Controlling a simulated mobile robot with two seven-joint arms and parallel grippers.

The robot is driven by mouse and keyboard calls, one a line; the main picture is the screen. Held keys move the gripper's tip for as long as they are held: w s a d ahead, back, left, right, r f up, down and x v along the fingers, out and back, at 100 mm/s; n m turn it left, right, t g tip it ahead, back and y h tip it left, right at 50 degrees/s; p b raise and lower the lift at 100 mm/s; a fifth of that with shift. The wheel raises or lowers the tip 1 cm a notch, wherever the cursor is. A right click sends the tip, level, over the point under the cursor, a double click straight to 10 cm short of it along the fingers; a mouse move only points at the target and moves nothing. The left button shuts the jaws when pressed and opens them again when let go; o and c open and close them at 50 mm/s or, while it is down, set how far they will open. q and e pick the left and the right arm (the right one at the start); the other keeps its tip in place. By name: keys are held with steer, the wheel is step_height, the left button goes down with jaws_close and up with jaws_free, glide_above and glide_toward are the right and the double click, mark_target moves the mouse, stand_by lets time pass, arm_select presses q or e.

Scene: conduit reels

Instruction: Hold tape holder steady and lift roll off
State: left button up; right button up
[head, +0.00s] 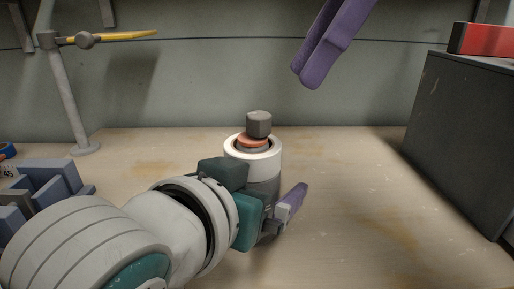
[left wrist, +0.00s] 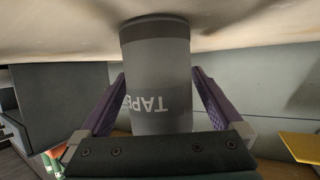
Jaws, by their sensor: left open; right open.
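The tape holder (head: 265,187) stands upright on the bench as a grey cylinder, with a grey knob (head: 259,124) on top. A white roll (head: 269,157) sits around its upper part, with an orange ring in its centre. My left gripper is open low at the holder, partly hidden by its own arm in the head view. In the left wrist view its fingers (left wrist: 157,78) lie on either side of the grey body (left wrist: 158,60), which shows inverted lettering; contact is unclear. My right gripper (head: 306,79) is open and empty, above and right of the roll.
A lamp-like stand (head: 70,105) with a yellow arm rises at the back left. Blue-grey blocks (head: 50,190) sit at left. A dark cabinet (head: 465,140) with a red box (head: 484,39) on top stands at right. The bench right of the holder is clear.

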arm_select(q)
steer(key=shift+w+d+f, duration=0.1)
steer(key=shift+w+d, duration=0.05)
steer(key=shift+w, duration=0.1)
steer(key=shift+c, duration=0.2)
